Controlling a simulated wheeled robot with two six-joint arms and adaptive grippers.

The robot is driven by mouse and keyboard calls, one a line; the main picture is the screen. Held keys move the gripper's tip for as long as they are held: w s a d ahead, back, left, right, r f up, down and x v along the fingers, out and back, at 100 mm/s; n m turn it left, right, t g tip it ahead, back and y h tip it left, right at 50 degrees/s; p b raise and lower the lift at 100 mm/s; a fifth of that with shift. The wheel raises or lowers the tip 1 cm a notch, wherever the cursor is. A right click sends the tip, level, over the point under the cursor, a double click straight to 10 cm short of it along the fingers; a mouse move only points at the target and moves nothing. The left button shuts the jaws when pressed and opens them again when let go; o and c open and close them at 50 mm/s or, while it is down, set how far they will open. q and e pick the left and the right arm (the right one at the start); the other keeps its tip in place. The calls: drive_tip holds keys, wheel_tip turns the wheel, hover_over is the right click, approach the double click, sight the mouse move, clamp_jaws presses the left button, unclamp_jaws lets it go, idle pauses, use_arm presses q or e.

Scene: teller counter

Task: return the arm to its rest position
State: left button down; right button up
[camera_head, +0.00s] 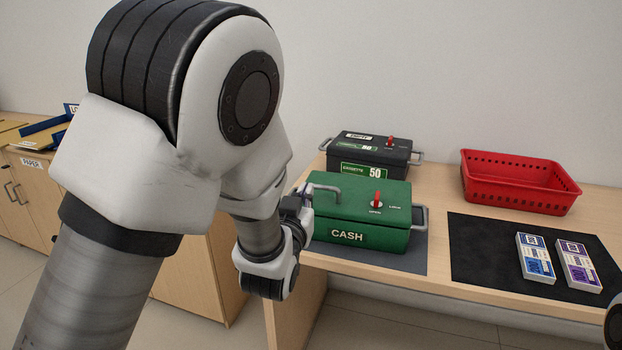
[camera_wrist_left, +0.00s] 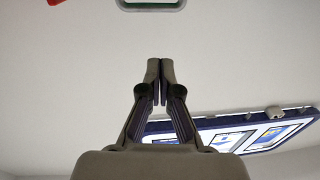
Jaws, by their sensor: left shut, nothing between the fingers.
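My left arm comes in from the left in the head view and fills much of that side. Its gripper is mostly hidden behind the wrist, beside the left end of the green cash box (camera_head: 345,239). In the left wrist view my left gripper (camera_wrist_left: 160,68) is shut with its fingertips together and nothing between them. That view shows mostly pale wall behind the fingers. A small dark part of my right arm shows at the right edge of the head view; its gripper is not in view.
The green box stands on the wooden counter (camera_head: 440,190), a black cassette (camera_head: 350,150) behind it. A red basket (camera_head: 515,202) is at the back right. Two banknote bundles (camera_head: 535,258) (camera_head: 578,265) lie on a black mat (camera_head: 480,260). A blue-framed panel (camera_wrist_left: 250,132) shows in the wrist view.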

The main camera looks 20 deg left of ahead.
use_arm(q)
drive_tip(key=s+a+f+g, duration=0.1)
drive_tip(key=s+f+g, duration=0.4)
drive_tip(key=f, duration=0.8)
drive_tip(key=s+a+f+g+h, duration=0.1)
drive_tip(key=s+f+g, duration=0.1)
drive_tip(key=s+f, duration=0.75)
drive_tip(key=s+a+f+g, duration=0.1)
drive_tip(key=s+f+g, duration=0.3)
drive_tip(key=f, duration=1.1)
drive_tip(key=s+d+f+g+h, duration=0.1)
drive_tip(key=s+f+g, duration=0.25)
drive_tip(key=s, duration=0.45)
drive_tip(key=s+d+f+g+h, duration=0.1)
drive_tip(key=s+f+g, duration=0.25)
drive_tip(key=s, duration=0.45)
wheel_tip(320, 180, up, 18)
drive_tip(key=m+p, duration=0.1)
drive_tip(key=p, duration=1.7)
drive_tip(key=shift+s, duration=0.45)
drive_tip(key=shift+a, duration=0.1)
